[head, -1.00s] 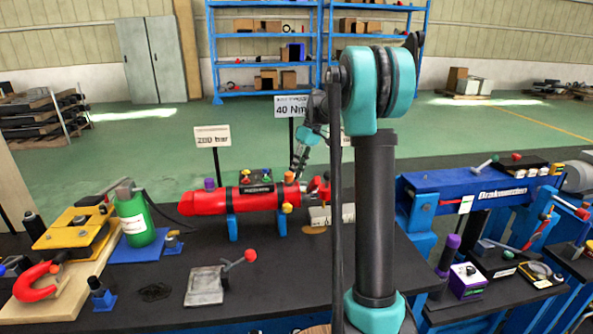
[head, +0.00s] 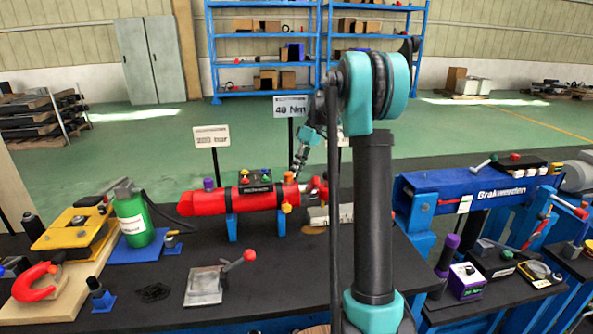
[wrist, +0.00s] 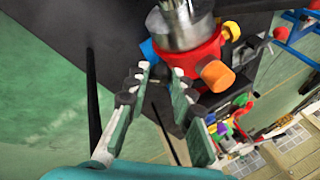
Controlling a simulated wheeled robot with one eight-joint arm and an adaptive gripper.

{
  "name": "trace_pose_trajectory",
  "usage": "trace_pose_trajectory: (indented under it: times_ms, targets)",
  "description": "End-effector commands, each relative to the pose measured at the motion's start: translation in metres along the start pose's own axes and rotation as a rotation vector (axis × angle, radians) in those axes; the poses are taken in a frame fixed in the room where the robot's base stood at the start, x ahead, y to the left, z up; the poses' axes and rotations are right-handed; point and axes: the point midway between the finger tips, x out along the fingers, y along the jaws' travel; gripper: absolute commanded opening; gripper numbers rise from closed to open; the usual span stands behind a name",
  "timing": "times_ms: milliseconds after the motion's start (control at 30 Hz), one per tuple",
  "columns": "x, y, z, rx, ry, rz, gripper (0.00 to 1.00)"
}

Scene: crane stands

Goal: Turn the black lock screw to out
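The red cylinder (head: 262,196) lies on blue supports on the dark bench in the head view.
A green bottle (head: 133,218) and a yellow press (head: 72,228) stand at left. A grey plate (head: 204,287) with a red-knobbed lever lies in front. A blue beam unit (head: 470,193) stands at right.

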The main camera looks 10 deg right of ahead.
Motion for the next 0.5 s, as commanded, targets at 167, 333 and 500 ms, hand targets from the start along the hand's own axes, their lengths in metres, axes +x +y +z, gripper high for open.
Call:
trace_pose_trajectory:
  times_ms: [167, 333, 500]
  targets:
    - [0.0000, 0.0000, 0.0001, 0.000, 0.000, 0.000, 0.42]
    - [0.0001, -0.0002, 0.0000, 0.000, 0.000, 0.000, 0.42]
    - [-0.0052, -0.0002, -0.0001, 0.001, 0.000, 0.000, 0.42]
